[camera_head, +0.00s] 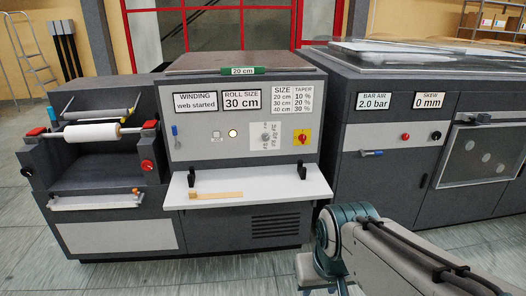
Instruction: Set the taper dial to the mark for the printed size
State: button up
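The taper dial (266,140) is a small grey round knob on a pale scale plate on the middle machine's front panel. Its pointer and scale marks are too small to read. A roll size sign (241,100) reads 30 cm. A size and taper chart (293,98) pairs 20 cm with 10 %, 30 cm with 20 % and 40 cm with 30 %. A green label (242,71) on the machine's top edge reads 20 cm. My arm shows at the lower right, below and right of the panel; my gripper's fingers are not visible.
A white shelf (250,187) with two black brackets and a wooden strip (217,195) juts out below. A white roll (92,132) is left.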

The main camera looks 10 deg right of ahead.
aim_at(265, 137)
jog(key=z, duration=1.1)
jog(key=i, duration=0.9)
jog(key=u, duration=0.45)
jog(key=i, duration=0.8)
jog(key=u, duration=1.05)
jog(key=i, duration=0.25)
jog(key=u, duration=0.2)
